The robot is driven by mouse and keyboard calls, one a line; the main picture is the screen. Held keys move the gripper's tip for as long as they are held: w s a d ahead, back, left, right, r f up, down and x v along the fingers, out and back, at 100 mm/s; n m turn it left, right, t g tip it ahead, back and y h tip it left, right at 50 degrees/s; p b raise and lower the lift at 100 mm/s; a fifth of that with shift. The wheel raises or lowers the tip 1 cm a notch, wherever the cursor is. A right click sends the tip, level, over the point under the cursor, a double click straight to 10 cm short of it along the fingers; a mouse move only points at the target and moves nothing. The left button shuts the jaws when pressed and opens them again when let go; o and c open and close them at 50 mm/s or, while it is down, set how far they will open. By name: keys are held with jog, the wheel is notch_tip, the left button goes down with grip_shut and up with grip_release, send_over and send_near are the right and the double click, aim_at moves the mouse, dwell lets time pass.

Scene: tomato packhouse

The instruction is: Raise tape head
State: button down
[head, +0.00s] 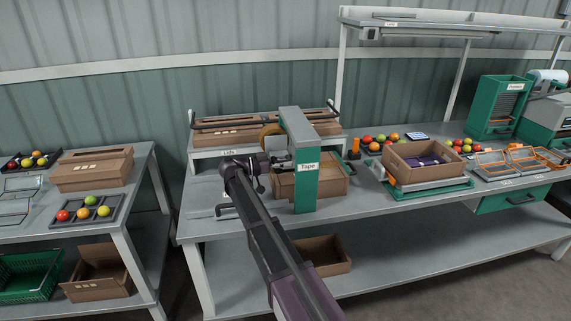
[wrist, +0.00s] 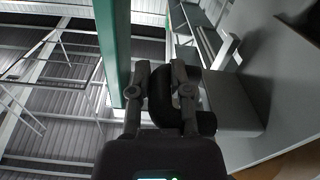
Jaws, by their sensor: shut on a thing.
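The tape station has a green post (head: 306,185) with a "Tape" label and a grey top arm (head: 297,125). A brown tape roll (head: 271,136) shows at the tape head, left of the post. A brown carton (head: 332,181) stands under and behind the post. My gripper (head: 270,168) is at the left of the post, below the roll. In the wrist view my gripper (wrist: 162,75) has a dark curved handle (wrist: 160,100) between its fingers, shut on it. The green post (wrist: 112,50) rises beside the fingers there. My arm hides part of the bench.
A lids rack (head: 207,153) with brown lids stands behind. A carton (head: 425,165) sits on a green-based scale to the right, with tomatoes behind. A side table (head: 120,205) stands left, with a gap between. The bench front left is mostly clear.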

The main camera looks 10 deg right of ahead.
notch_tip(320, 180, up, 6)
jog(key=p, duration=0.5)
jog(key=shift+f, duration=0.25)
jog(key=shift+w+p, duration=0.1)
jog(key=shift+p, duration=0.25)
jog(key=shift+r, duration=0.1)
jog(key=c, duration=0.6)
grip_release()
jog(key=shift+r, duration=0.1)
jog(key=shift+o, duration=0.2)
jog(key=a, duration=1.2)
